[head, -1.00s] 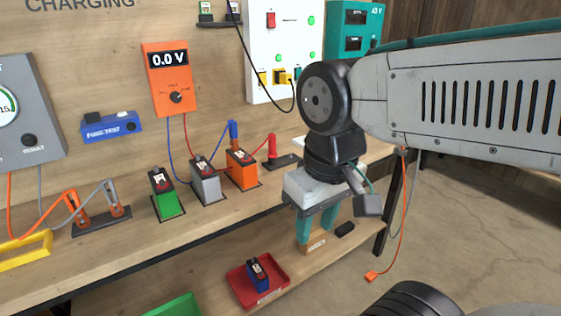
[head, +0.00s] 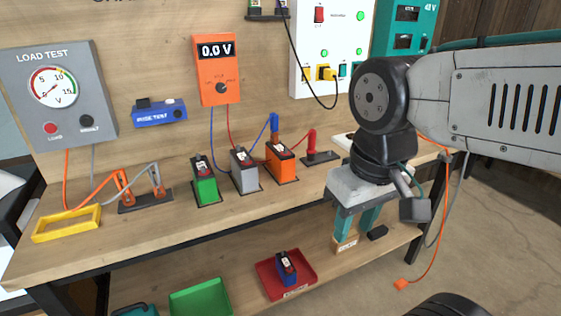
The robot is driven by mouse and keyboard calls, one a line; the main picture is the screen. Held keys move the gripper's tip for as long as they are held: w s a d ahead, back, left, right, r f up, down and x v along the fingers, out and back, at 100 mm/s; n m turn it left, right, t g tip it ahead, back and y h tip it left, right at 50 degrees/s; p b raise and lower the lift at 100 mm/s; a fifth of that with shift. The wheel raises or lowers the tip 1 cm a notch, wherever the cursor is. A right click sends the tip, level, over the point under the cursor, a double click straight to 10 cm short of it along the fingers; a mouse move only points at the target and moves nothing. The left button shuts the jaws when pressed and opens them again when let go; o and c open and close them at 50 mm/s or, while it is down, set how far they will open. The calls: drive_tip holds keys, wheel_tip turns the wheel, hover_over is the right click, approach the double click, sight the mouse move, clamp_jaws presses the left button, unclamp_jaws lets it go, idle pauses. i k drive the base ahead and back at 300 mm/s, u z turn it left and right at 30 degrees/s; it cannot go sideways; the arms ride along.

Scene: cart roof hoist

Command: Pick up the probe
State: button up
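An orange multimeter (head: 217,70) on the back board reads 0.0 V, with a blue and a red lead hanging from it. The blue lead runs to an upright blue probe (head: 274,125) just behind the orange battery (head: 281,162); its foot is hidden. The red lead runs to an upright red probe (head: 311,141) on a dark holder (head: 320,158) to the right. My gripper (head: 357,223) points down at the bench's front right, to the right of and nearer than both probes. Its teal fingers are apart, with nothing seen between them.
Green (head: 204,182) and grey (head: 243,172) batteries stand left of the orange one. A yellow frame (head: 66,224) and a clamp stand (head: 145,200) are farther left.

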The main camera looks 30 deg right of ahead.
sight(311, 149)
drive_tip(key=z, duration=0.05)
drive_tip(key=i, duration=0.55)
drive_tip(key=z, duration=0.7)
drive_tip(key=i, duration=0.5)
drive_tip(key=z, duration=0.4)
